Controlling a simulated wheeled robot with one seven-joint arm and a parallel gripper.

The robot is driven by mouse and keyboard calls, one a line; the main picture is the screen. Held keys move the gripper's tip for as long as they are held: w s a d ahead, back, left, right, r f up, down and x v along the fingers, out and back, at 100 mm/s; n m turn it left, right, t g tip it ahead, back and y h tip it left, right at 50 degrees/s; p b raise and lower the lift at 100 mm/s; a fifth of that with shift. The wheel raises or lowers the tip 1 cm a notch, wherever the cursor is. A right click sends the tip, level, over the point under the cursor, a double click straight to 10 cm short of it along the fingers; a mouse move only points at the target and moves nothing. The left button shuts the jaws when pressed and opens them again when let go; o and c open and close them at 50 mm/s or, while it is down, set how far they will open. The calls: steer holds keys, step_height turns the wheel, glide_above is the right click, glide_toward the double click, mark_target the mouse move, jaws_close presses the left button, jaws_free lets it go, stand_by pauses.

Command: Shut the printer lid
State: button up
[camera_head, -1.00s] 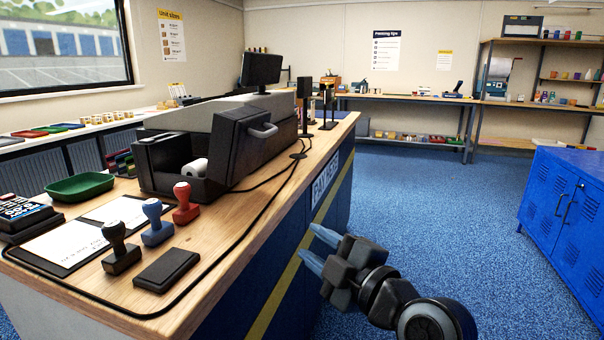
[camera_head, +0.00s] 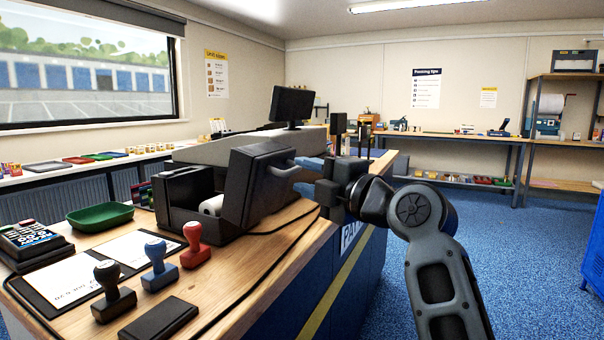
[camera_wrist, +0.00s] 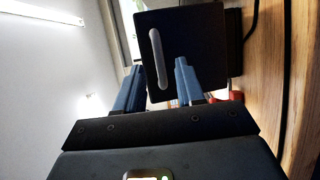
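The printer (camera_head: 178,196) stands on the counter with its dark lid (camera_head: 252,190) raised. A white paper roll (camera_head: 211,205) shows in the open bay. A grey bar handle (camera_head: 284,171) sticks out from the lid's outer face. My gripper (camera_head: 307,177) is open and empty, just right of the handle and pointing at the lid. In the wrist view, the lid (camera_wrist: 200,30) fills the space ahead, and the handle (camera_wrist: 157,60) appears between my two blue fingers. I cannot tell whether the fingertips reach past the handle.
Rubber stamps (camera_head: 159,265), a green tray (camera_head: 100,217) and a card terminal (camera_head: 32,242) stand on the counter (camera_head: 265,255) in front of the printer. A monitor (camera_head: 292,105) stands behind it. A black cable runs along the counter's right side. Blue floor (camera_head: 470,230) is clear at right.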

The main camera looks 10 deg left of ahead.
steer(key=shift+x, duration=1)
jaws_close()
